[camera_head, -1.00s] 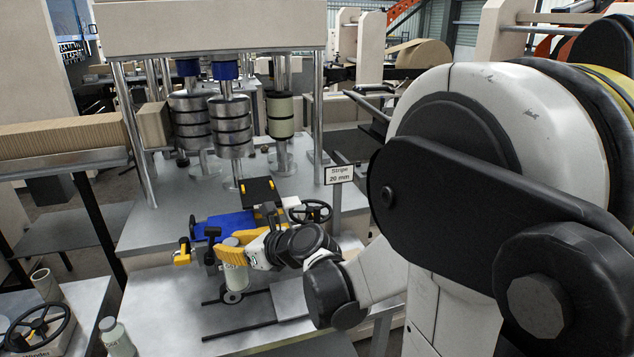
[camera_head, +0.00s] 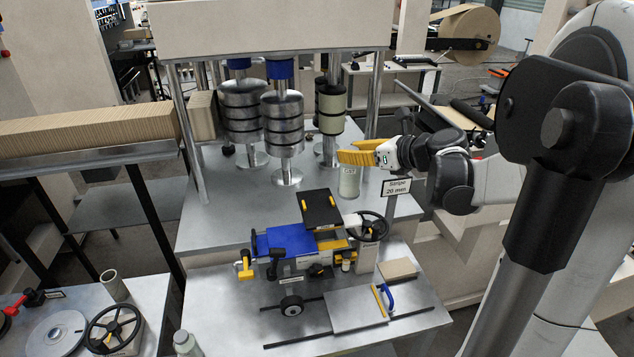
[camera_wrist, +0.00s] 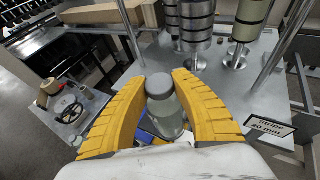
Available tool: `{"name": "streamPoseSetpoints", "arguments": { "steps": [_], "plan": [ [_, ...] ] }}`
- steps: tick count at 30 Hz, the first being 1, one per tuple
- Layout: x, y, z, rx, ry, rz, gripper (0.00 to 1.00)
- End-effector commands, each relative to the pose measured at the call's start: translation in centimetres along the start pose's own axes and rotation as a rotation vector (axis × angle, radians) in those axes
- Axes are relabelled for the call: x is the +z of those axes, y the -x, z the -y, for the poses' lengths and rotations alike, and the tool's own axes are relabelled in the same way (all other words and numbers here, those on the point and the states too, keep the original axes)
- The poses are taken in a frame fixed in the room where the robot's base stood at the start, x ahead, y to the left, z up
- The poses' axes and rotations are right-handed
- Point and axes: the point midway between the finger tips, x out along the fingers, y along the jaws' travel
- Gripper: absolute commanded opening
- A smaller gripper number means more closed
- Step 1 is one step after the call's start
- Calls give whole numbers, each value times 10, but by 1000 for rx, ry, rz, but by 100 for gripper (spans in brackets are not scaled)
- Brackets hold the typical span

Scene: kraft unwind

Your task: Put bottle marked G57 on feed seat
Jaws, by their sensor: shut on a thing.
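My gripper (camera_head: 346,157) is shut on a pale bottle (camera_head: 350,184), held upright above the right side of the machine table. In the wrist view the bottle (camera_wrist: 168,118) with its grey cap sits between my gripper's yellow fingers (camera_wrist: 157,82). The bottle carries a label whose marking is too small to read surely. A second pale bottle (camera_head: 186,343) stands at the lower left.
A blue block and black plate unit (camera_head: 322,212) with a handwheel (camera_head: 369,227) stands below the bottle. Metal rollers (camera_head: 284,125) are behind. A "Stripe 20 mm" sign (camera_head: 397,187) stands close right. A blue-handled plate (camera_head: 386,298) lies in front.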

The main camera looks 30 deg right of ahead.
Motion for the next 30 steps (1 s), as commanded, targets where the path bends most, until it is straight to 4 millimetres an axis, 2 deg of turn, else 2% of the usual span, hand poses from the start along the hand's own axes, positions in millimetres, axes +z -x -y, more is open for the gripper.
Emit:
{"name": "streamPoseSetpoints", "arguments": {
  "steps": [1, 3, 9, 14, 22, 30],
  "plan": [
    [-3, -16, -8, 6, 3, 1, 0],
    [-7, -36, -15, 6, 3, 1, 0],
    [-15, -74, -30, 3, 1, 1, 0],
    [-19, -85, -33, 0, 0, 1, 0],
    [-53, -99, -33, 0, 0, 1, 0],
    [-54, -99, -33, 0, 0, 1, 0]
  ]
}}
